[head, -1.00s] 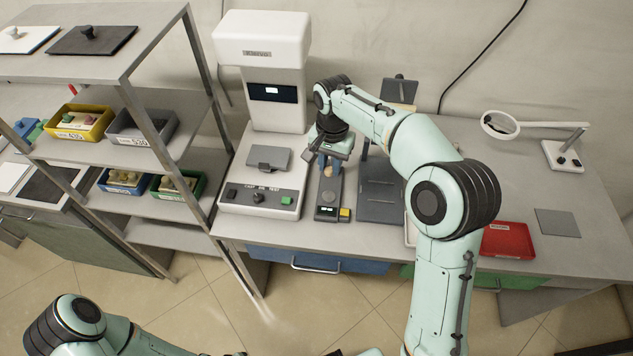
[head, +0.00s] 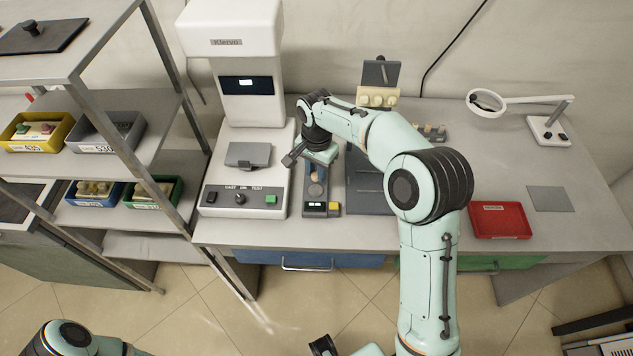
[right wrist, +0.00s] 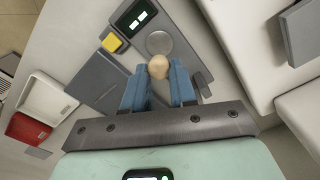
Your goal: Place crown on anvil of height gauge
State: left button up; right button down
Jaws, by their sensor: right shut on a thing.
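My right gripper (head: 317,172) has blue fingers pointing down over the height gauge (head: 321,209), a dark slim device with a small display and a yellow button. In the right wrist view, the blue fingers (right wrist: 159,82) are shut on the crown (right wrist: 158,66), a small tan rounded piece at their tips. The anvil (right wrist: 159,43), a round grey disc on the gauge, shows just beyond the crown. The crown overlaps the near edge of the disc in that view; I cannot tell whether they touch.
A white machine (head: 242,180) stands close left of the gauge. A dark grey tray (head: 365,202) lies close on its right. Further right are a red tray (head: 500,220), a grey plate (head: 550,199) and a magnifier lamp (head: 487,102). A shelf rack (head: 120,166) stands at left.

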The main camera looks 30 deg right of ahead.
aim_at(316, 189)
notch_tip(316, 189, down, 6)
jog(key=shift+r, duration=0.25)
jog(key=shift+f+b, duration=0.15)
jog(key=shift+b, duration=0.15)
jog(key=c, duration=0.9)
grip_release()
notch_tip(316, 189, up, 12)
jog(key=shift+r+p, duration=0.2)
jog(key=shift+p, duration=0.6)
